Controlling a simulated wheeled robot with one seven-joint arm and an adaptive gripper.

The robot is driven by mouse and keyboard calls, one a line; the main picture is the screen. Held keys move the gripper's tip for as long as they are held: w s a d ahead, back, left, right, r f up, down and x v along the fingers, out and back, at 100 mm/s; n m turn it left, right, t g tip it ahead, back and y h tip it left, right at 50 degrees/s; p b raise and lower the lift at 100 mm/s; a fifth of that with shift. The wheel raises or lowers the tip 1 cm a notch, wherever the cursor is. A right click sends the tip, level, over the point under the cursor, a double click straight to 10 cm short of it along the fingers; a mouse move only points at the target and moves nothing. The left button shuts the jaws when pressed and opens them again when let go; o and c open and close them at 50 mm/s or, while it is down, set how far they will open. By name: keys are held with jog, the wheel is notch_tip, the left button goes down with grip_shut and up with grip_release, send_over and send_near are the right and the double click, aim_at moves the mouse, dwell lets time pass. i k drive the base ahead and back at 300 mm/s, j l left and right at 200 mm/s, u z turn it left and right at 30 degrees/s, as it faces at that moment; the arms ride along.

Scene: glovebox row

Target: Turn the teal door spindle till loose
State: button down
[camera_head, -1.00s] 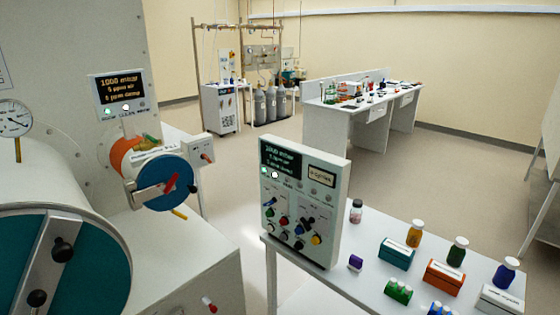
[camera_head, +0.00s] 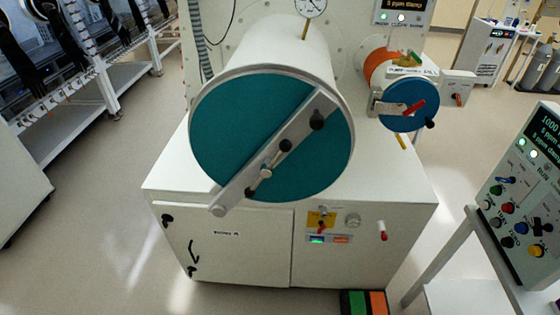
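The large teal door (camera_head: 235,135) closes the front of a white horizontal cylinder in the middle of the view. A grey bar (camera_head: 240,188) lies diagonally across it, from lower left to upper right. The spindle (camera_head: 266,173) sits near the door's centre on the bar, with a crossbar handle ending in dark knobs. Another black knob (camera_head: 317,119) stands on the bar's upper right part. The bar lies across the door face. My gripper is not in view.
A smaller blue door (camera_head: 410,103) with a red handle is at the right. A pressure gauge (camera_head: 311,5) stands above the cylinder. A white cabinet (camera_head: 240,245) is below. A control panel (camera_head: 525,185) stands far right. Open floor lies to the left and in front.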

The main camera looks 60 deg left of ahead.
aim_at(285, 146)
jog(key=u, duration=2.25)
